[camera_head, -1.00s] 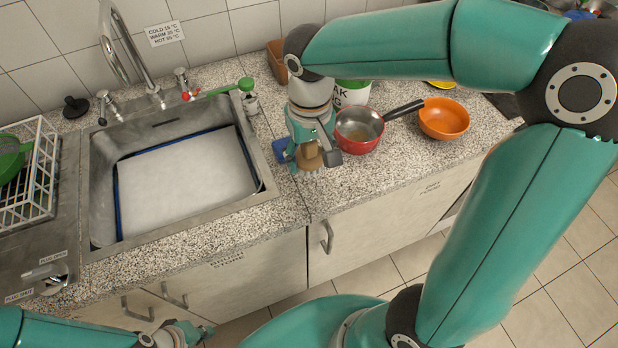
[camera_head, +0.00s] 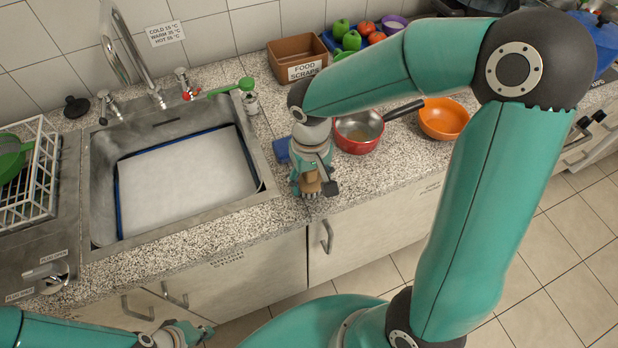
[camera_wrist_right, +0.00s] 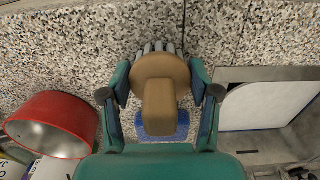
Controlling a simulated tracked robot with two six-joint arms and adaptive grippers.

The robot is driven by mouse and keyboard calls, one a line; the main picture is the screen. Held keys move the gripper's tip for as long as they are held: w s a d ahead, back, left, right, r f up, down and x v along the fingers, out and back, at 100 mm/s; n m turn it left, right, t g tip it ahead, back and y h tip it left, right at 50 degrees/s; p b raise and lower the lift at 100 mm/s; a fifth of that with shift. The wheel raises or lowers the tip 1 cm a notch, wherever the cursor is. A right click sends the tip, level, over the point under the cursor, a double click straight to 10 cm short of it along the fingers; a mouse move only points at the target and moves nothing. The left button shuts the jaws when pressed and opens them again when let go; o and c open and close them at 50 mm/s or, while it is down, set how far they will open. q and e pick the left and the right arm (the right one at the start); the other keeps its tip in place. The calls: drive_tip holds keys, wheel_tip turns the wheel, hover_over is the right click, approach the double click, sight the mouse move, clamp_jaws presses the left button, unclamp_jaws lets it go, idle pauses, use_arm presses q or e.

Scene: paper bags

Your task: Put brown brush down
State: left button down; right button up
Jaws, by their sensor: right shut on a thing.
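The brown brush (camera_wrist_right: 160,85) has a tan round head and grip with pale bristles. It sits between the two fingers of my right gripper (camera_wrist_right: 160,100), which is shut on it. In the head view the brush (camera_head: 311,183) shows under my right gripper (camera_head: 314,188), by the counter's front edge right of the sink. Whether the bristles touch the counter I cannot tell. My left gripper (camera_head: 188,334) is low at the bottom left, in front of the cabinets; its fingers are too unclear to read.
A red pan (camera_head: 357,143) and an orange bowl (camera_head: 443,118) stand to the right. A food scraps box (camera_head: 298,60) is at the back.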

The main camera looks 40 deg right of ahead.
drive_tip(key=o, duration=1)
drive_tip(key=shift+f, duration=0.1)
wheel_tip(320, 180, up, 12)
drive_tip(key=shift+r, duration=0.15)
